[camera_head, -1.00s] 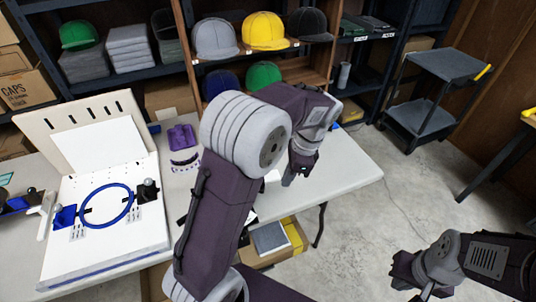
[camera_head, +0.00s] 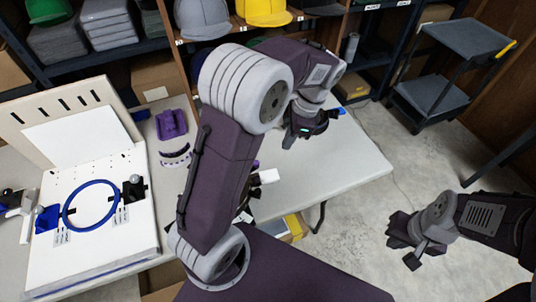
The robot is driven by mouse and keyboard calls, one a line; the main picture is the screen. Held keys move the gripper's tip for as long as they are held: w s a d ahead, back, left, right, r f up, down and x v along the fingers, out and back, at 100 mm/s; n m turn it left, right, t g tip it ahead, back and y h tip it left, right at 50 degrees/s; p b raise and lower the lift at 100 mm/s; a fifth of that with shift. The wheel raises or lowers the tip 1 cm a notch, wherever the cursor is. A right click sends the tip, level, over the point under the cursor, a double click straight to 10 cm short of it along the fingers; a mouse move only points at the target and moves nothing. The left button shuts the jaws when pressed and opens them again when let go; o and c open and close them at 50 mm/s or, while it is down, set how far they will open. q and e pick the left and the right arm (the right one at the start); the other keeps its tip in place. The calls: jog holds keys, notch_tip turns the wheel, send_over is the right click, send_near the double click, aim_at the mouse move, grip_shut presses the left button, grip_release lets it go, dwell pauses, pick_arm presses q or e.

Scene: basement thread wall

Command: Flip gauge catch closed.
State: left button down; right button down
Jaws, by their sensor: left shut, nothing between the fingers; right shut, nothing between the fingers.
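The white board fixture (camera_head: 95,262) lies on the table at the left. It carries a blue hoop (camera_head: 72,224), a blue clamp block (camera_head: 47,219) on the hoop's left and a black part with a round knob (camera_head: 133,188) on its right. I cannot tell which part is the gauge catch, or whether it is open or closed. My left gripper (camera_head: 290,139) is shut and empty above the table's right part, well right of the fixture. My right gripper (camera_head: 402,244) is shut and empty over the floor at the right, far from the fixture.
A purple item (camera_head: 171,124) and a curved dark strip (camera_head: 175,156) lie beside the fixture. My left arm hides the middle of the table (camera_head: 345,165). Shelves with caps stand behind. A grey cart (camera_head: 430,97) stands at the back right. The table's right part is mostly clear.

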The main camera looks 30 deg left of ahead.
pick_arm(q)
jog(key=s+a+f+b, duration=0.2)
jog(key=a+f, duration=0.4)
jog(key=f, duration=0.3)
jog(key=shift+s+f+b, duration=0.3)
jog(key=shift+f+b, duration=0.05)
jog(key=shift+b, duration=0.15)
jog(key=shift+w+a+r+n+p, duration=0.1)
jog(key=shift+w+a+n+p, duration=0.15)
jog(key=shift+n+p, duration=0.25)
